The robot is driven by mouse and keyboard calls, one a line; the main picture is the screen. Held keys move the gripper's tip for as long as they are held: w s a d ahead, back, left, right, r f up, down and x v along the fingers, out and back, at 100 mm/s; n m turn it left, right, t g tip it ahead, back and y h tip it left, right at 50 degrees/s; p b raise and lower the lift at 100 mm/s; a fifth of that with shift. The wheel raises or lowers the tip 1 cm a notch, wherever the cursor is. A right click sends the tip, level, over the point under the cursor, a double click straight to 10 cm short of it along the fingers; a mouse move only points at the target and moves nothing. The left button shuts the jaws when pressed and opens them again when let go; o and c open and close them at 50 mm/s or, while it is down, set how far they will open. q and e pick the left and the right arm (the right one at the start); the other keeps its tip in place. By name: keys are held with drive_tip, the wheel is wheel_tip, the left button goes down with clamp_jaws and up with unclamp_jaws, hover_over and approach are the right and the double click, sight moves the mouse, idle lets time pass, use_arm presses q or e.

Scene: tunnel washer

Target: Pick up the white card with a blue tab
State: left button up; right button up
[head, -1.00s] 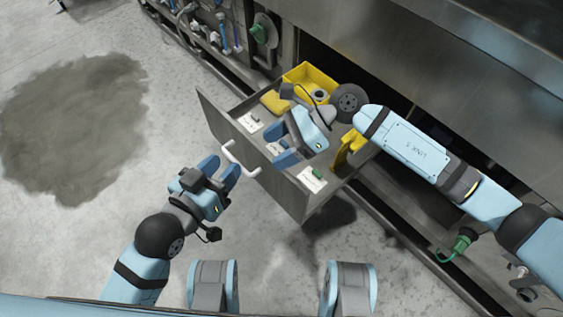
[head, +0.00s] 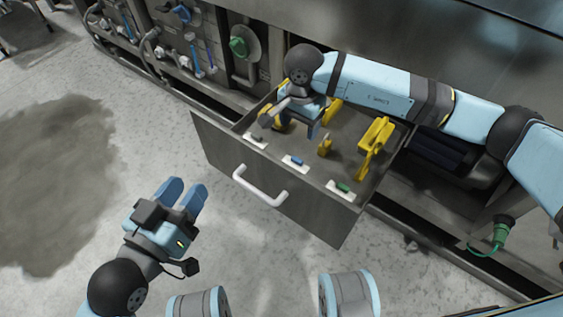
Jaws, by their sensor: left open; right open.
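The white card with a blue tab (head: 295,163) lies in the open drawer (head: 270,205), near its front wall, in the middle of a row of three cards. My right gripper (head: 298,128) is over the drawer, up and slightly left of this card in the picture, apart from it. It is open and points down; its wrist partly hides its fingers. My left gripper (head: 184,190) is open and empty over the floor, left of the drawer.
A card with a dark tab (head: 257,140) lies to the left, and one with a green tab (head: 341,188) to the right. Several yellow items (head: 374,143) stand in the drawer. A white handle (head: 260,188) sticks out in front. The floor at left is clear.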

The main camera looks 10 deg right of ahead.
drive_tip(key=f, duration=0.1)
drive_tip(key=b, duration=0.3)
hover_over(297, 160)
wheel_tip(297, 160, down, 7)
drive_tip(key=shift+f, duration=0.6)
wheel_tip(297, 160, down, 4)
drive_tip(key=shift+r+b, duration=0.1)
drive_tip(key=shift+b, duration=0.85)
drive_tip(key=shift+f, duration=0.4)
drive_tip(key=c, duration=1)
use_arm(q)
drive_tip(key=w+f+m, duration=0.1)
drive_tip(key=a+f+m, duration=0.1)
drive_tip(key=shift+w+m+h, duration=0.3)
drive_tip(key=shift+w, duration=0.05)
